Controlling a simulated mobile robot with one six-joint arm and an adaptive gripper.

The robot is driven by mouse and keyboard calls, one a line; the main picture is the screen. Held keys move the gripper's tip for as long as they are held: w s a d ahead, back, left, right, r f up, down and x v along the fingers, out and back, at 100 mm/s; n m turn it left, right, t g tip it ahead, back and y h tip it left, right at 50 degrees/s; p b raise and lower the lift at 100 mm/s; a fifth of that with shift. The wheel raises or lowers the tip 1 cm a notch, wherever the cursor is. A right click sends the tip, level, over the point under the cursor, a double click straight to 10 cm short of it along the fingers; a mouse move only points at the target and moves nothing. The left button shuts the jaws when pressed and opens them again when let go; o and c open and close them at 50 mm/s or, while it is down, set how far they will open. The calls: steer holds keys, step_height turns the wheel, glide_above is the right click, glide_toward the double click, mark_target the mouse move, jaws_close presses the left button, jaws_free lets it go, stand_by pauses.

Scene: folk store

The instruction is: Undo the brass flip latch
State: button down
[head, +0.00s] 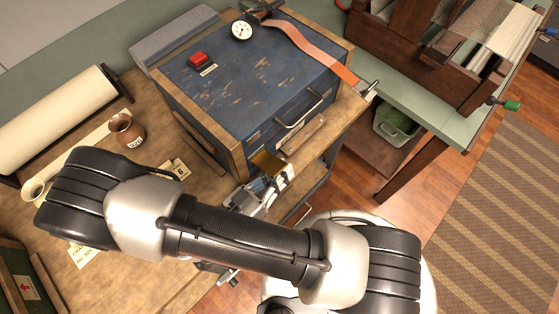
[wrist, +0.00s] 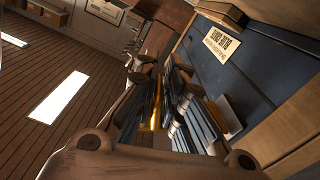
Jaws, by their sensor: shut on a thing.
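The brass flip latch (head: 267,163) is a small gold plate at the front of a worn blue chest (head: 255,80) with wooden edges. My gripper (head: 276,178) is at the latch, low on the chest's front. In the wrist view the latch shows as a narrow gold strip (wrist: 155,108) between the fingers of my gripper (wrist: 160,85), which are shut on it. The fingers and my arm hide part of the latch and its mounting.
A red button (head: 199,60), a dial gauge (head: 242,31) and an orange strap (head: 310,50) are on the chest top. A front handle (head: 298,114) sits above the latch. A loom (head: 450,45) stands right.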

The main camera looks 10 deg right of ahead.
steer(key=shift+f+m, duration=0.75)
steer(key=shift+m, duration=0.45)
steer(key=c, duration=1.7)
jaws_free()
steer(key=shift+a, duration=0.15)
steer(key=v, duration=1.2)
